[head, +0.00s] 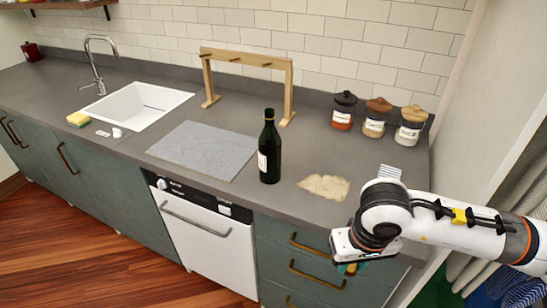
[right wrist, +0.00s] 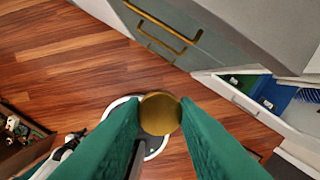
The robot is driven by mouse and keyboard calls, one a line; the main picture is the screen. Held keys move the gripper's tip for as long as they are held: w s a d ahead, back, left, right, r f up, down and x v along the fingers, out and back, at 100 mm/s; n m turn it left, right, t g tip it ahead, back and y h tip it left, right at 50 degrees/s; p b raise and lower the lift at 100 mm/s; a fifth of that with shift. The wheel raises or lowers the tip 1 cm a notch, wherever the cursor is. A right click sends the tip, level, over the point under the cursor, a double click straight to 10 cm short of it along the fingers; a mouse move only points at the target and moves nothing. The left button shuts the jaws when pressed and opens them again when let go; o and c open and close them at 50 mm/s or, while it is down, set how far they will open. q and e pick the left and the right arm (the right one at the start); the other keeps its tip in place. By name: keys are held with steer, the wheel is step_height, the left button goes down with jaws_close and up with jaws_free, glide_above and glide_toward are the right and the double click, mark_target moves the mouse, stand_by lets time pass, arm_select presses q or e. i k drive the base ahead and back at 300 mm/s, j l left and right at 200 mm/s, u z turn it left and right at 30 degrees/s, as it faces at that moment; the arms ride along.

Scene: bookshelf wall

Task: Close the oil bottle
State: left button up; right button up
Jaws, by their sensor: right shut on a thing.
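The dark green oil bottle (head: 269,150) with a pale label stands upright on the grey counter in the head view. Its mouth is too small to make out clearly. My right gripper (head: 349,269) is in front of the counter's front edge, to the right of and nearer than the bottle, pointing down. In the right wrist view its green fingers are shut on a round gold-brown cap (right wrist: 160,113), held over the floor. My left gripper does not show in the head view.
A beige patch (head: 324,186) lies right of the bottle and a grey mat (head: 203,149) left of it. Several lidded jars (head: 375,118) and a wooden rack (head: 247,62) stand behind. Drawers with brass handles (head: 318,278) lie below the counter edge beside my right gripper.

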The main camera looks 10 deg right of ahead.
mark_target(269, 141)
steer(key=i+j+z, duration=0.45)
steer(key=j+z, duration=0.25)
steer(key=i+j+z, duration=0.15)
steer(key=j+z, duration=0.2)
